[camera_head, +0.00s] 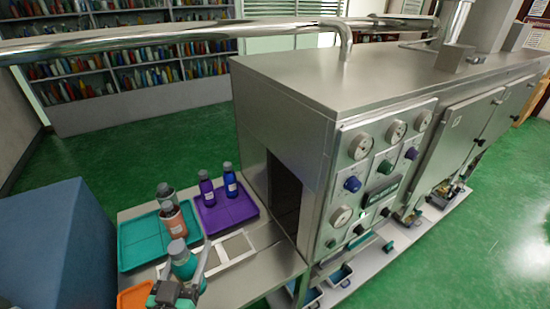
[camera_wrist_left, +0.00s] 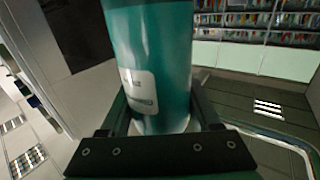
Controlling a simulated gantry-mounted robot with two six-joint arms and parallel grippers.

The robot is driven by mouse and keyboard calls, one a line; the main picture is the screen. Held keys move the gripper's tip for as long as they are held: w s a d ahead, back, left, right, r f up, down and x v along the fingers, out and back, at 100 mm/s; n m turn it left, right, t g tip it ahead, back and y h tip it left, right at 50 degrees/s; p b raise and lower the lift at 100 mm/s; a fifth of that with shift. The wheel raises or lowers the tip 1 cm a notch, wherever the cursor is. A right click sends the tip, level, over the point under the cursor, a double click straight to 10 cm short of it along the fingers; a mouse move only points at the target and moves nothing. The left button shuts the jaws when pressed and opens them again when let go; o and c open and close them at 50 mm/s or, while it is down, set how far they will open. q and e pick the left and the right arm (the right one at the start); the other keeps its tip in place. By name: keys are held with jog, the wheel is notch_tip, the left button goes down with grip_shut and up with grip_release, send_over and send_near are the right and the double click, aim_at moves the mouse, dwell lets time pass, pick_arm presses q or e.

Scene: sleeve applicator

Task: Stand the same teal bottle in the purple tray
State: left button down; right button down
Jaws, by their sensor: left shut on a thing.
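The teal bottle (camera_head: 183,264) with a grey cap is near the front of the table in the head view, roughly upright. My left gripper (camera_head: 186,277) is shut on it. In the left wrist view the teal bottle (camera_wrist_left: 152,60), with a white label, fills the space between the fingers. I cannot tell whether its base touches the table. The purple tray (camera_head: 238,216) lies behind and to the right of it, with a purple bottle (camera_head: 206,189) and a blue bottle (camera_head: 230,181) standing in its back part. My right gripper is not in view.
A teal tray (camera_head: 135,252) at left holds a grey-green bottle (camera_head: 166,197) and a copper bottle (camera_head: 174,222). A white frame (camera_head: 237,249) lies in front of the purple tray. An orange tray (camera_head: 133,298) is at front left. The steel machine (camera_head: 290,110) rises at right. The purple tray's front is clear.

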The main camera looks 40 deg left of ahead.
pick_arm(q)
jog(key=w+d+f+m+t+h, duration=0.35)
jog(key=d+f+m+h, duration=0.5)
jog(key=d+f, duration=0.6)
notch_tip(320, 180, up, 24)
jog(key=s+d+n+h+p, duration=0.1)
jog(key=s+h+p, duration=0.1)
jog(key=p, duration=2.8)
jog(key=shift+s+d+f, duration=0.15)
jog(key=shift+d+f, duration=0.1)
